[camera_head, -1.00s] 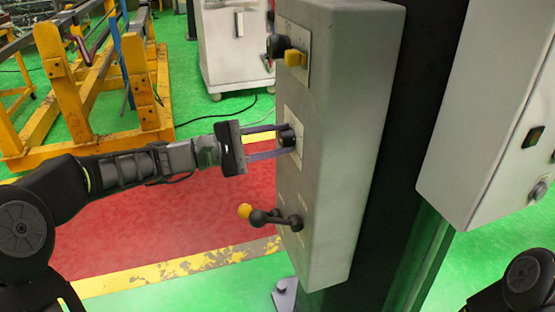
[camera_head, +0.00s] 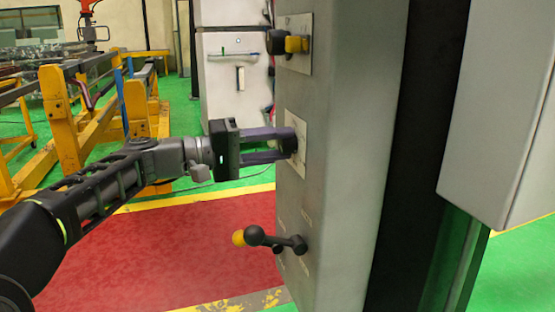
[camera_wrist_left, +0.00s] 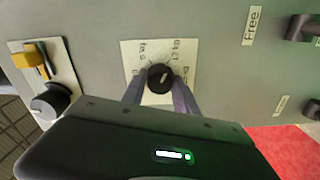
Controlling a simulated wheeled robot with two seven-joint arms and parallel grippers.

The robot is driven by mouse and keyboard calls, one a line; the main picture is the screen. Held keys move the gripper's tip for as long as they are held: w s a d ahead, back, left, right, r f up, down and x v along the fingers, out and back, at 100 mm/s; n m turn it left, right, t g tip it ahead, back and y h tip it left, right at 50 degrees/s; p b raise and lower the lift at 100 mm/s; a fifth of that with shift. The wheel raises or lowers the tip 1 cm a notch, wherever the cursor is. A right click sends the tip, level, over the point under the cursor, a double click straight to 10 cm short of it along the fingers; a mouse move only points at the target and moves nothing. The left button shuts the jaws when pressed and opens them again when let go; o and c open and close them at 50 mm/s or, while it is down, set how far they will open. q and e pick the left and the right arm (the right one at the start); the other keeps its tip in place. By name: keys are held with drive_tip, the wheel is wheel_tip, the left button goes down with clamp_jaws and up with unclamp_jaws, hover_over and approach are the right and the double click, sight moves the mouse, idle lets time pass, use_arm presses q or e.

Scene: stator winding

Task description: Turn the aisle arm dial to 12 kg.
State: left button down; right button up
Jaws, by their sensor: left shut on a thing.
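The aisle arm dial (camera_wrist_left: 160,77) is a round black knob on a pale label plate in the left wrist view. The plate (camera_wrist_left: 132,55) has kg markings, with 12 kg printed at its upper right. The dial's pointer direction is too small to read surely. In the head view the plate (camera_head: 298,122) is on the left face of the grey control box (camera_head: 340,180). My left gripper (camera_head: 284,146) reaches in from the left and is shut on the dial, one finger on each side. The fingers hide most of the dial there. My right gripper is out of view.
Above the dial is a plate with a yellow switch (camera_head: 296,44) and a black knob. Another grey box (camera_head: 495,120) hangs at right. A yellow frame (camera_head: 62,118) stands at back left.

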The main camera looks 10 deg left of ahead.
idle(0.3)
use_arm(q)
drive_tip(key=c, duration=0.9)
unclamp_jaws()
drive_tip(key=shift+c, duration=0.2)
drive_tip(key=v, duration=0.7)
drive_tip(key=shift+s+a, duration=0.2)
drive_tip(key=shift+a, duration=0.15)
